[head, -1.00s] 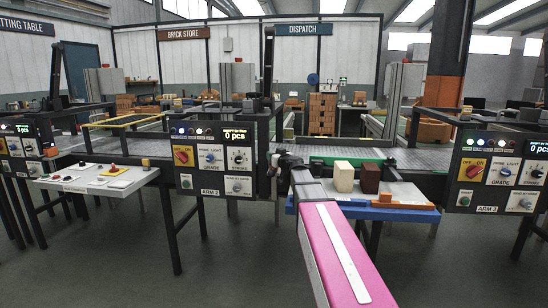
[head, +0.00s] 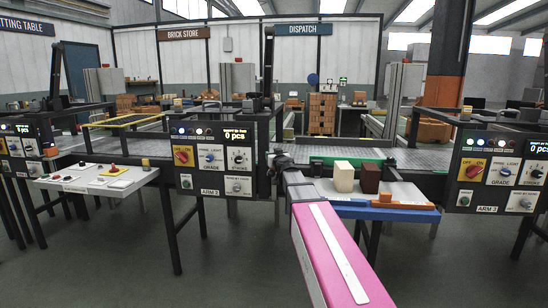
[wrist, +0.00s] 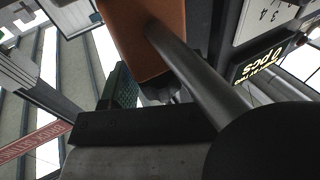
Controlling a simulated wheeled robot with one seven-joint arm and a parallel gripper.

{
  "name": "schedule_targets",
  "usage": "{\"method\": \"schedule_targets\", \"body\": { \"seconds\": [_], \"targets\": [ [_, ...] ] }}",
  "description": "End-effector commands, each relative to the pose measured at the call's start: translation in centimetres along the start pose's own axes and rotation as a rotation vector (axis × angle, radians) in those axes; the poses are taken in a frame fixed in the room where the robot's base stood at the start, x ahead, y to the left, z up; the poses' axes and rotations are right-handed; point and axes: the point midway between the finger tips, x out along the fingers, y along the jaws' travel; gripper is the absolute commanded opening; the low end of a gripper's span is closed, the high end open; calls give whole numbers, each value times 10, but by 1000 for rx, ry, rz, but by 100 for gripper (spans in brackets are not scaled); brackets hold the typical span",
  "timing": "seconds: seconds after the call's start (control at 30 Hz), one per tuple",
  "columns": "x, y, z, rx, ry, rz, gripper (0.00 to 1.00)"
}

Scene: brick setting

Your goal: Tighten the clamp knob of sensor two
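In the head view my pink arm reaches forward, and my dark gripper (head: 277,160) is at its far end, just right of the ARM 2 panel. Its fingers are too small and dark there to read. In the wrist view, which is upside down, an orange-brown block (wrist: 137,45) and a grey rod (wrist: 190,60) are close. The rod runs toward a large dark rounded shape (wrist: 275,140) at the lower right. I cannot tell whether this shape is the clamp knob. A dark bar (wrist: 140,125) crosses the lower middle. No label for sensor two is readable.
The ARM 2 panel (head: 212,158) stands left of my gripper, with its display also upside down in the wrist view (wrist: 262,65). A blue-edged table (head: 370,212) holds a cream block (head: 343,176) and a brown block (head: 370,178). The ARM 3 panel (head: 500,172) is at right.

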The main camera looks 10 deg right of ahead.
Motion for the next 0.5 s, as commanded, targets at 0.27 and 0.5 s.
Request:
{"method": "schedule_targets", "body": {
  "seconds": [0.27, 0.5],
  "targets": [
    [0, 0, 0, 0, 0, -1, 64],
    [-11, 0, 0, 0, 0, 0, 64]
  ]
}}
